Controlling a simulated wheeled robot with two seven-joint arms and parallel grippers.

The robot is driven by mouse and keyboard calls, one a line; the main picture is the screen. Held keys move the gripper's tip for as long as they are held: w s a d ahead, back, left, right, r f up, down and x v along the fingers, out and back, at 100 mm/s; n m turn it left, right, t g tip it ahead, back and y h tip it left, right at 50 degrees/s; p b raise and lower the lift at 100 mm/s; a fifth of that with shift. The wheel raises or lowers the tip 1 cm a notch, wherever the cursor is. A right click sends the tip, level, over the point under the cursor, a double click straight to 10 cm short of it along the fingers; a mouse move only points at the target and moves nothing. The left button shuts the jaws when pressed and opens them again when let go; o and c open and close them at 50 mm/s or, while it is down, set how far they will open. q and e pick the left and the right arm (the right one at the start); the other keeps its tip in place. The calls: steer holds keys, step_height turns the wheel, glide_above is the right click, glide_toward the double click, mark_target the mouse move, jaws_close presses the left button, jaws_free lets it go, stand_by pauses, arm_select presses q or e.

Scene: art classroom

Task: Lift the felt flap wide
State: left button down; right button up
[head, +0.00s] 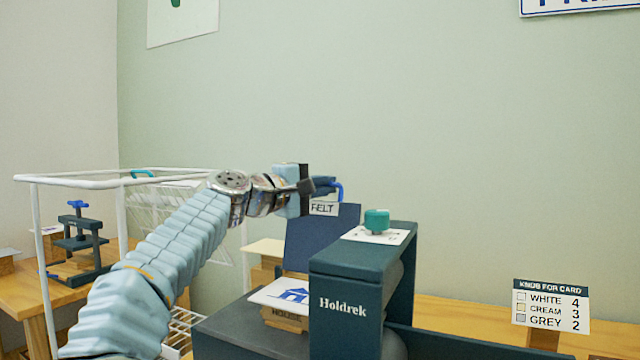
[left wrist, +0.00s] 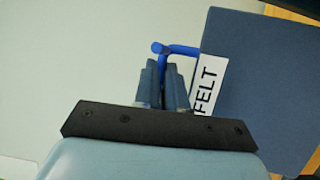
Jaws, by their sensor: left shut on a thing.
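The felt flap (head: 322,236) is a dark blue panel with a white FELT label (head: 323,208) near its top edge. It stands raised and tilted behind the press bed in the head view, and fills the right of the left wrist view (left wrist: 270,85). My left gripper (head: 330,186) is shut on the flap's blue handle (head: 338,192), which also shows between the fingers in the left wrist view (left wrist: 182,50). Below the flap, a white card with a blue house print (head: 276,291) lies on a wooden block (head: 285,319) on the press bed. My right gripper is not in view.
The dark Holdrek press (head: 345,294) stands just right of the flap, with a teal knob (head: 376,220) on top. A knob chart (head: 550,305) stands at right. A white wire rack (head: 125,183) and a small screw press (head: 79,240) are at left.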

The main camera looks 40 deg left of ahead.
arm_select(q)
steer(key=shift+r, duration=0.15)
stand_by(0.3)
steer(key=c, duration=1.2)
jaws_free()
steer(key=shift+w, duration=0.2)
steer(key=shift+s, duration=0.1)
steer(key=s+a+b, duration=0.2)
steer(key=s, duration=1.1)
steer(key=shift+s+f+b, duration=0.25)
steer(key=shift+f+b, duration=0.1)
steer(key=shift+a, duration=0.1)
